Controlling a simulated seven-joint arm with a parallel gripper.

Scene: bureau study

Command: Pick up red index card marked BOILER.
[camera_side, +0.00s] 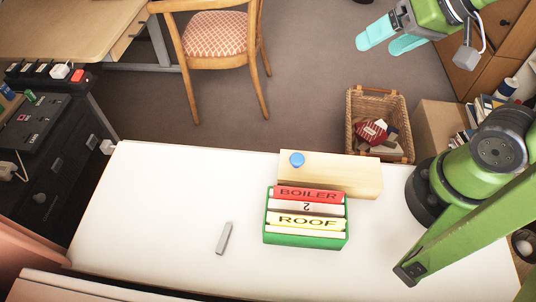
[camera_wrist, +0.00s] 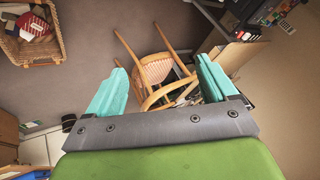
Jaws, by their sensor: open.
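The red index card marked BOILER (camera_side: 309,195) stands in a green box (camera_side: 305,241) on the white table, at the box's far side. In front of it in the same box are a white card marked 2 (camera_side: 304,208) and a pale yellow card marked ROOF (camera_side: 306,222). My gripper (camera_side: 390,45) is high at the upper right of the side view, well apart from the box. Its two teal fingers are spread with nothing between them; they also show in the wrist view (camera_wrist: 160,88). The wrist view does not show the card or the box.
A pale wooden block (camera_side: 350,177) with a blue round knob (camera_side: 297,159) lies just behind the box. A grey stick-like piece (camera_side: 224,238) lies left of the box. The left of the white table (camera_side: 150,215) is clear. A wicker basket (camera_side: 380,103) stands on the floor beyond.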

